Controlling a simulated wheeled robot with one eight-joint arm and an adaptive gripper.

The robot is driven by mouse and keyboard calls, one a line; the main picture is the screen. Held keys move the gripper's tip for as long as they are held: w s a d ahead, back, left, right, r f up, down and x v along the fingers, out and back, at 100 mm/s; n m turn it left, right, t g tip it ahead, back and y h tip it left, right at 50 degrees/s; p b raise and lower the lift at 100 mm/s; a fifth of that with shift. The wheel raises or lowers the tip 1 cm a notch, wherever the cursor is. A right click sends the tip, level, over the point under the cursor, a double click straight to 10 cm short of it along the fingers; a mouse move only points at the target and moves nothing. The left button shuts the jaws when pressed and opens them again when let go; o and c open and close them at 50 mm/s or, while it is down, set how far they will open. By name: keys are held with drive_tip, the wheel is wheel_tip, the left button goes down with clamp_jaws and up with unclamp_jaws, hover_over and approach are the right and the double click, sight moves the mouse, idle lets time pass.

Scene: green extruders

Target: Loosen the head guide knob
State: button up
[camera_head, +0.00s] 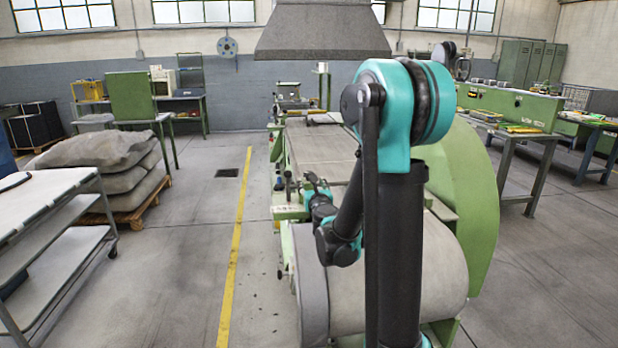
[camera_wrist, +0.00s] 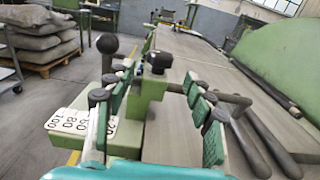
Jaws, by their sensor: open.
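A black knob (camera_wrist: 159,60) sits on top of a green block (camera_wrist: 150,90) in the wrist view; it looks like the head guide knob. My gripper (camera_wrist: 160,76) is open, with one finger on each side of the knob and block. I see no clear contact; the remaining distance is hard to judge. In the head view my gripper (camera_head: 314,183) is small and partly hidden by my arm, at the left edge of the green machine (camera_head: 483,200). The knob cannot be made out there.
A black ball-ended lever (camera_wrist: 107,44) stands close to my left finger. A white numbered scale (camera_wrist: 72,122) lies below it. The wide grey belt (camera_wrist: 205,62) stretches away beyond. A shelf cart (camera_head: 50,215) and stacked sacks (camera_head: 110,170) stand left, across open floor.

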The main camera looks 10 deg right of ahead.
drive_tip(key=w, duration=0.6)
drive_tip(key=shift+w, duration=0.35)
drive_tip(key=shift+c, duration=0.5)
drive_tip(key=c, duration=1.1)
